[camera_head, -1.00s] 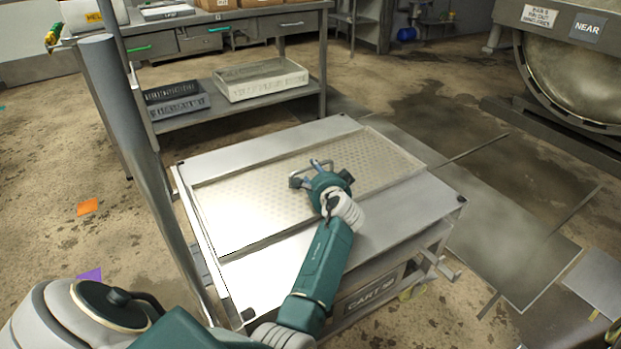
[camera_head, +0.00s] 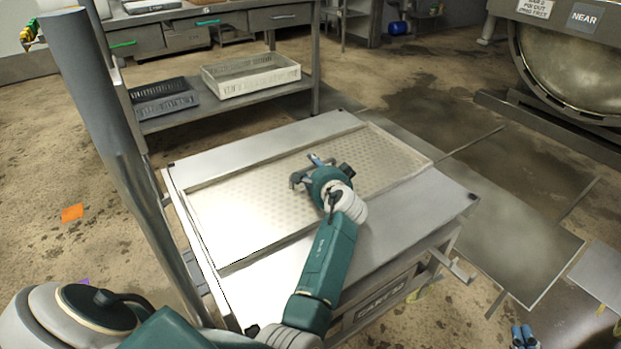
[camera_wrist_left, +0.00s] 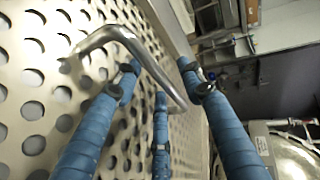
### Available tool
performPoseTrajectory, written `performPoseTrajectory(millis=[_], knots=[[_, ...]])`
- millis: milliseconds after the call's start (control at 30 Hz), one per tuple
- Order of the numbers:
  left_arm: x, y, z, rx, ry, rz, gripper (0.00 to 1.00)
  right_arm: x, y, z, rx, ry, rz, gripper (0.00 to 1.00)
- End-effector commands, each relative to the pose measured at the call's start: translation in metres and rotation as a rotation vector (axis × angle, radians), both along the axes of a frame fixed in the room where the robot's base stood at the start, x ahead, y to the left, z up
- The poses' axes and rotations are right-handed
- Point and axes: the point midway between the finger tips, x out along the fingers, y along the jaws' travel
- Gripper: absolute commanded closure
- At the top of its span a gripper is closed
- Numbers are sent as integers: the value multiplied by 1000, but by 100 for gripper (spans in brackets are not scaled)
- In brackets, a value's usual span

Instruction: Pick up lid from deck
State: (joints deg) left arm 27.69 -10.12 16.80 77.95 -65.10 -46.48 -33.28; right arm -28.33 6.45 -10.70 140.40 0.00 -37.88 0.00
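The lid (camera_head: 232,213) looks like a wide perforated metal sheet with a raised rim, lying on the cart's top. My left gripper (camera_head: 308,172) is low over its middle. In the left wrist view, a bent metal handle (camera_wrist_left: 113,34) rises from the perforated lid (camera_wrist_left: 30,75) and passes close by the tips of my left gripper's blue fingers (camera_wrist_left: 160,80). These fingers stand apart, with the bar running between them; no firm closing on it shows. Blue fingers of my right gripper (camera_head: 523,334) show at the bottom right edge, mostly cut off.
The cart (camera_head: 420,215) has bare metal strips in front of and behind the lid. A bench (camera_head: 215,108) behind it holds a white crate (camera_head: 252,82) and a dark crate (camera_head: 165,102) on its lower shelf. The round retort (camera_head: 570,65) stands at the right.

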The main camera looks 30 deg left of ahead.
Motion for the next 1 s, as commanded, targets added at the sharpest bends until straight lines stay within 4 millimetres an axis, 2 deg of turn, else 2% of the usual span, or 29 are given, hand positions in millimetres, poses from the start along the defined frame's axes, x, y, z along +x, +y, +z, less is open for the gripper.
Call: performPoseTrajectory(millis=[133, 400, 467, 600, 1000], knots=[[0, -2, -1, 0, 0, 0, 61, 4, 3, 11, 12, -52, 3, 100], [0, -2, -1, 0, 0, 0, 61, 5, 3, 13, 14, -59, 3, 100], [0, -2, -1, 0, 0, 0, 71, 5, 3, 13, 14, -59, 3, 100], [0, -2, -1, 0, 0, 0, 98, 5, 3, 13, 15, -58, 3, 100], [2, -1, 6, 8, -10, -2, 100, 5, 3, 13, 14, -57, 3, 100]])
